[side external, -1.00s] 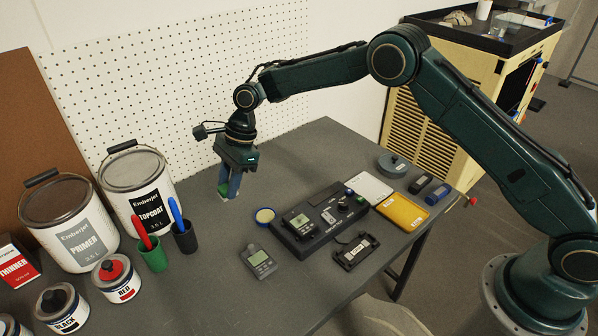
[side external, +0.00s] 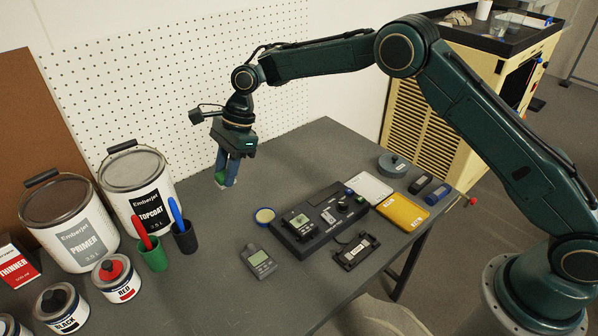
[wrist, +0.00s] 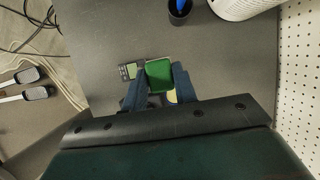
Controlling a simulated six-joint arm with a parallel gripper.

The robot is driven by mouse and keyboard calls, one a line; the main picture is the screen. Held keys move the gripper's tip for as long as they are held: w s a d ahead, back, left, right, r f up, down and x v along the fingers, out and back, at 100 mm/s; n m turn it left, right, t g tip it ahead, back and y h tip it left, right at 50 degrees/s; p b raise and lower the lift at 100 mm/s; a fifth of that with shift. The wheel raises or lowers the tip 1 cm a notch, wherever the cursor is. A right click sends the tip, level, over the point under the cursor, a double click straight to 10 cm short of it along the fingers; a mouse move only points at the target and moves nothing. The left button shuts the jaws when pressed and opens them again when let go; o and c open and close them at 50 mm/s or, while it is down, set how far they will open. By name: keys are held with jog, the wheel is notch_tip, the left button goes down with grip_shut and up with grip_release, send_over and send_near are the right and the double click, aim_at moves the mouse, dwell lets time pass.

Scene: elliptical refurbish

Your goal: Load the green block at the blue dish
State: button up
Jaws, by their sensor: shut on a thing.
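My gripper (side external: 226,174) is shut on the green block and holds it above the back of the grey table, in front of the pegboard. The green block (wrist: 159,77) shows clearly between the two blue fingers in the wrist view. In the side view only a small green part (side external: 219,178) shows at the fingertips. A small round dish (side external: 264,215) with a pale yellow inside and a thin bluish rim sits on the table, right of and nearer than my gripper. In the wrist view it is mostly hidden behind the fingers.
A dark device panel (side external: 318,225) stands right of the dish, with a grey meter (side external: 259,263) in front. Green (side external: 152,254) and dark (side external: 185,237) pen cups and large paint cans (side external: 139,190) stand to the left. Table between cups and meter is clear.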

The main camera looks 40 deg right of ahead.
send_over(263, 217)
jog(key=d, duration=0.2)
notch_tip(263, 217, down, 11)
jog(key=shift+a+f, duration=0.2)
jog(key=shift+a, duration=0.05)
jog(key=shift+f, duration=0.1)
jog(key=shift+f, duration=2.9)
jog(key=shift+f, duration=0.5)
jog(key=shift+r, duration=0.1)
notch_tip(263, 217, up, 7)
dwell(1.2)
jog(key=shift+s+d, duration=0.1)
dwell(0.4)
